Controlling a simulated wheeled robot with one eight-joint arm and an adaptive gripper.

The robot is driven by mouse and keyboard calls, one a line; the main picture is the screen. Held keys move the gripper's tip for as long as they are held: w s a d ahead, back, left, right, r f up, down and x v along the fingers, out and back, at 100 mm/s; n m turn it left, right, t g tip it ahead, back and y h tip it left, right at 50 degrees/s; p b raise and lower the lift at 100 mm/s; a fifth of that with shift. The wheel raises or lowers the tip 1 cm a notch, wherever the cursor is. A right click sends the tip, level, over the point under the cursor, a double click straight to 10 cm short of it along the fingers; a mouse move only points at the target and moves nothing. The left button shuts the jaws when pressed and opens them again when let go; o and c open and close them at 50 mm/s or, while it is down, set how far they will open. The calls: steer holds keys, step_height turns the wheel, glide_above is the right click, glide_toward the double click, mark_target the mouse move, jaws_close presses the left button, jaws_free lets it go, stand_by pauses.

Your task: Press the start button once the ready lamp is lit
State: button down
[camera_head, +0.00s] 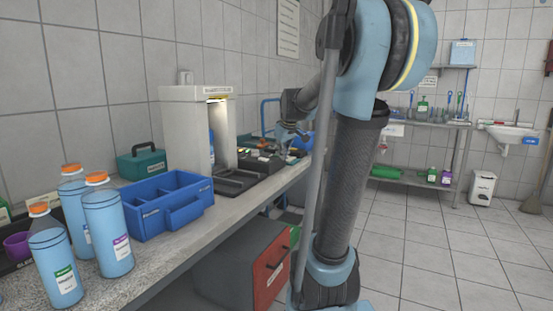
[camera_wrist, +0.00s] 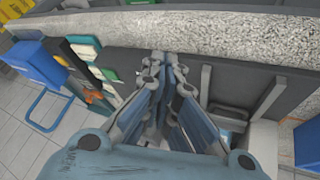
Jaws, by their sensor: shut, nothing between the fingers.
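My gripper (camera_head: 298,130) is over the back part of the counter in the head view, partly hidden by my own arm. In the wrist view my gripper (camera_wrist: 163,60) has its fingers together and empty, with the tips by the counter edge (camera_wrist: 215,35). A white cabinet-like unit (camera_head: 180,130) stands on the counter, with a bright light (camera_head: 217,100) under its top. A low dark device (camera_head: 262,158) with small coloured parts lies just right of it, below and left of my gripper. I cannot make out the start button or the ready lamp in either view.
A blue divided tray (camera_head: 165,205), several blue bottles (camera_head: 108,235) and a green case (camera_head: 141,165) stand on the counter's near part. A red-fronted box (camera_head: 271,268) is below it. The tiled floor (camera_head: 430,260) to the right is clear.

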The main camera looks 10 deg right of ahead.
mark_target(275, 155)
steer(key=w+r+n+t, duration=0.1)
steer(key=w+r, duration=0.2)
steer(key=w, duration=0.8)
steer(key=w+r+n+t, duration=0.1)
steer(key=w+r+n, duration=0.1)
steer(key=w, duration=0.8)
steer(key=shift+w+r+n+t, duration=0.3)
steer(key=shift+w+r, duration=0.1)
steer(key=shift+r, duration=0.1)
steer(key=shift+d, duration=0.1)
steer(key=shift+f, duration=4.4)
steer(key=shift+s+f, duration=0.1)
steer(key=shift+f, duration=0.65)
steer(key=shift+r, duration=0.8)
steer(key=shift+r, duration=2.55)
